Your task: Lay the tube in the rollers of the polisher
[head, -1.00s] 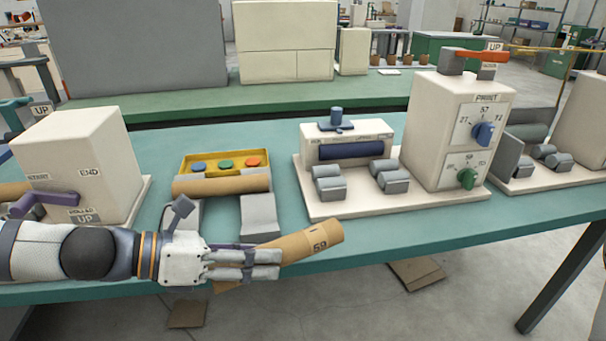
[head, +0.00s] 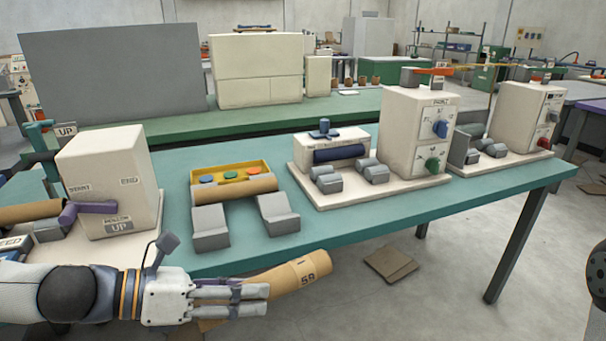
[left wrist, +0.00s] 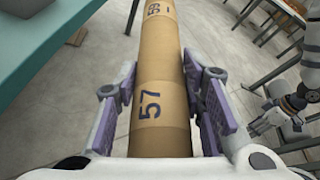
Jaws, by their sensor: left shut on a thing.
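My left gripper (head: 243,300) is shut on a tan cardboard tube (head: 295,278) with dark number marks. The tube juts out to the right, in front of the table's front edge. In the left wrist view, the gripper's pads (left wrist: 160,100) press on both sides of the tube (left wrist: 158,65), which points away from the wrist. A machine with grey rollers (head: 372,170), a blue roller and a knobbed box (head: 418,130) stands on a pale base. A similar machine (head: 520,115) stands farther right. I cannot read which is the polisher. My right gripper (left wrist: 268,118) shows blurred in the left wrist view.
A second tube (head: 235,188) lies across grey supports (head: 272,214) before a yellow button tray (head: 232,172). A white box machine (head: 110,180) with a purple lever stands at left. The teal table (head: 360,210) has bare surface along its front. Flat cardboard (head: 390,263) lies on the floor.

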